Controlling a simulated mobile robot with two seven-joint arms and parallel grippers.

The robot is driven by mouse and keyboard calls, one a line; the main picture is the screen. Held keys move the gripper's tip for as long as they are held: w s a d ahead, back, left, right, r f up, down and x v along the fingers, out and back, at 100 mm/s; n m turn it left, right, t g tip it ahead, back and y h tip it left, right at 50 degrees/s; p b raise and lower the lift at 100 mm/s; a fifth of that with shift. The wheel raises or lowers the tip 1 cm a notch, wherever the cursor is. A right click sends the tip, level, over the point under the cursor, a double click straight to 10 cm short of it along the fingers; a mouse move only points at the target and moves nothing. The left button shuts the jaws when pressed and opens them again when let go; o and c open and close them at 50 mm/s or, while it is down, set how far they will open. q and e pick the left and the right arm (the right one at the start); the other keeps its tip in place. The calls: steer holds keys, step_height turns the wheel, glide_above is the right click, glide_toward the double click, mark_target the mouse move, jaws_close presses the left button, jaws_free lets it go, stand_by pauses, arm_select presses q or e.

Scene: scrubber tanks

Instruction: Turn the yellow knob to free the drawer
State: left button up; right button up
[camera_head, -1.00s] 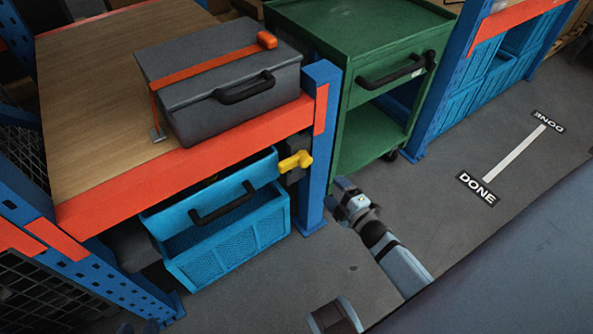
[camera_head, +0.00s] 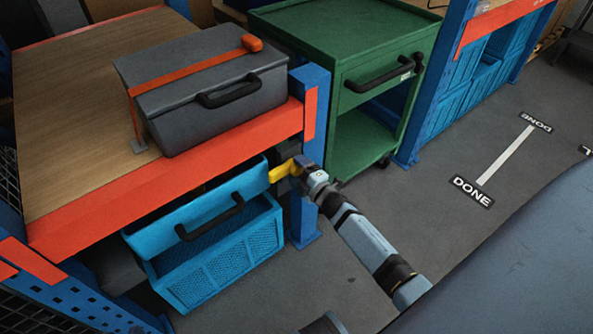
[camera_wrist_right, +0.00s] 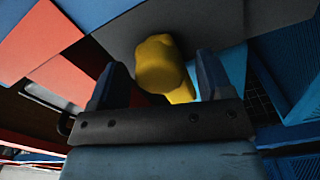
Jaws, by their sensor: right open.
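The yellow knob (camera_head: 281,173) is mounted by the blue post at the right end of the shelf, and its lever points left over the edge of the blue drawer (camera_head: 165,233). The drawer has a black handle (camera_head: 210,218) on its front. My right gripper (camera_head: 300,172) is at the knob, coming from the right, and partly hides it. In the right wrist view, the knob (camera_wrist_right: 160,65) stands between the two spread fingers of the gripper (camera_wrist_right: 158,82). A gap shows on both sides of the knob; I cannot tell whether a finger touches it. My left gripper is not in view.
A grey toolbox (camera_head: 210,95) with an orange strap sits on the wooden shelf (camera_head: 70,120) above the drawer. A green cart (camera_head: 350,55) stands behind the blue post (camera_head: 305,220). The floor at right is open, with a white line and DONE labels (camera_head: 473,191).

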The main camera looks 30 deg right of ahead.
steer(key=shift+w, duration=0.5)
steer(key=c, duration=1.2)
